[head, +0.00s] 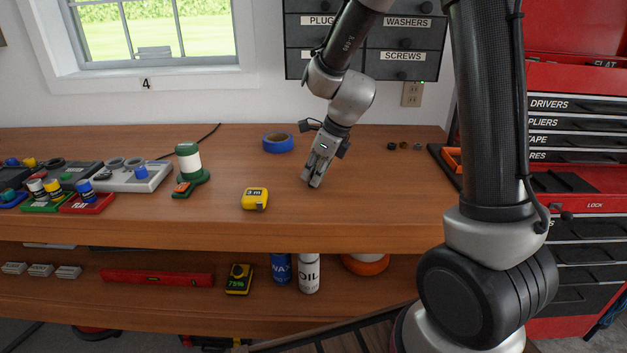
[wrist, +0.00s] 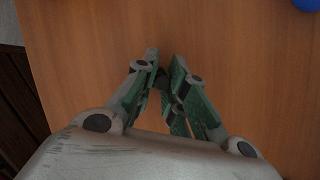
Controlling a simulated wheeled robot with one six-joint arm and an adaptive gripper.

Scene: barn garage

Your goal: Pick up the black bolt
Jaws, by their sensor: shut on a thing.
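My gripper (head: 314,182) points down low over the wooden workbench, to the right of the yellow tape measure. In the wrist view, the two green-padded fingers of my gripper (wrist: 165,58) are closed in close to each other, with a narrow gap at the tips. A small dark piece, the black bolt (wrist: 161,80), shows between the fingers, mostly hidden by them. In the head view the fingers hide it. I cannot tell whether it touches the bench top.
The workbench (head: 350,220) is clear around my gripper. A yellow tape measure (head: 255,199) lies to the left and a blue tape roll (head: 278,142) behind. Several small dark parts (head: 404,146) sit at the back right. Trays (head: 128,178) stand at the left.

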